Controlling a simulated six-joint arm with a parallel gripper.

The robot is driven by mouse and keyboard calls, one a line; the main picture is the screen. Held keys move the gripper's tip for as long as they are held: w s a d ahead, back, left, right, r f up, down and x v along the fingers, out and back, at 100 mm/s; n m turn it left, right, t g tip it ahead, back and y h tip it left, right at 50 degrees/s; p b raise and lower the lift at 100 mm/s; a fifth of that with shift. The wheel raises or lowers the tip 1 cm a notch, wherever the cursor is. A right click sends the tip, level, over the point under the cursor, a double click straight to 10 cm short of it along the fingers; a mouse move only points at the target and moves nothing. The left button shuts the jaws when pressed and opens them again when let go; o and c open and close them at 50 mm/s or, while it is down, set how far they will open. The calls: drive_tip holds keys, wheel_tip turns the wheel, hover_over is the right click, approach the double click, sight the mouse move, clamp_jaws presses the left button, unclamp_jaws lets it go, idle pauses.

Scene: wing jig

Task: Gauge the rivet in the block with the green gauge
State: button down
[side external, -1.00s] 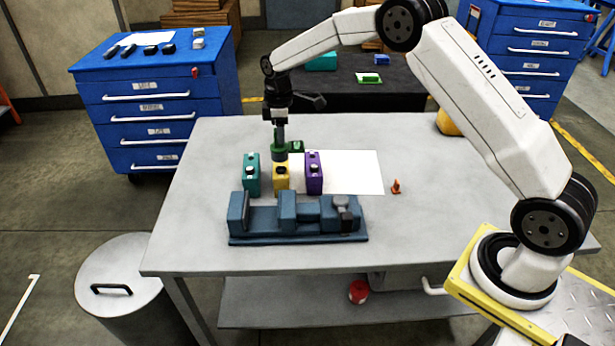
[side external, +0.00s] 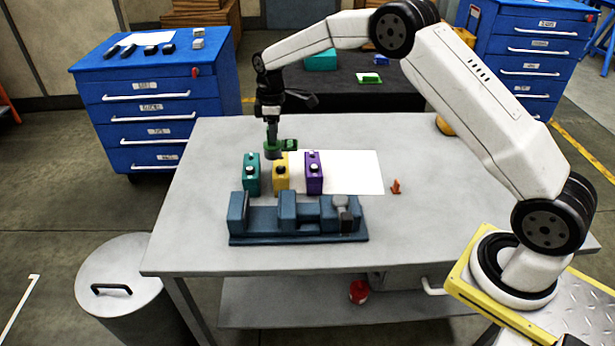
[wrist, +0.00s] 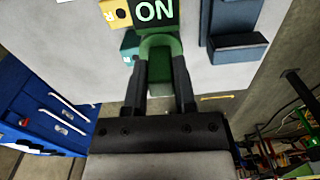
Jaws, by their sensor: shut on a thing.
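My gripper (side external: 272,140) is shut on the green gauge (side external: 289,145), which shows behind the teal and yellow blocks. In the wrist view the gauge (wrist: 158,60) sits between the fingers, its dark plate reading "ON". The teal block (side external: 251,178), yellow block (side external: 281,180) and purple block (side external: 314,180) stand in a row, each with a rivet head on top. The gauge is apart from the yellow block's rivet (side external: 281,164). I cannot tell whether the gauge touches the table. The yellow block (wrist: 113,14) and teal block (wrist: 128,42) show partly in the wrist view.
A blue-grey jig (side external: 297,220) lies in front of the blocks. The table (side external: 450,220) is clear on the right and far left.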

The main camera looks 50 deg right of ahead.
drive_tip(key=w+a+r+m, duration=0.2)
drive_tip(key=w+a+m, duration=0.1)
drive_tip(key=w+a, duration=0.1)
drive_tip(key=shift+w+a+r, duration=0.25)
drive_tip(key=shift+w+a, duration=0.05)
drive_tip(key=shift+a, duration=0.2)
drive_tip(key=shift+f, duration=0.2)
drive_tip(key=shift+f, duration=2.4)
drive_tip(key=shift+f, duration=0.55)
drive_tip(key=shift+f, duration=0.35)
drive_tip(key=shift+f, duration=0.5)
drive_tip(key=shift+r, duration=2.5)
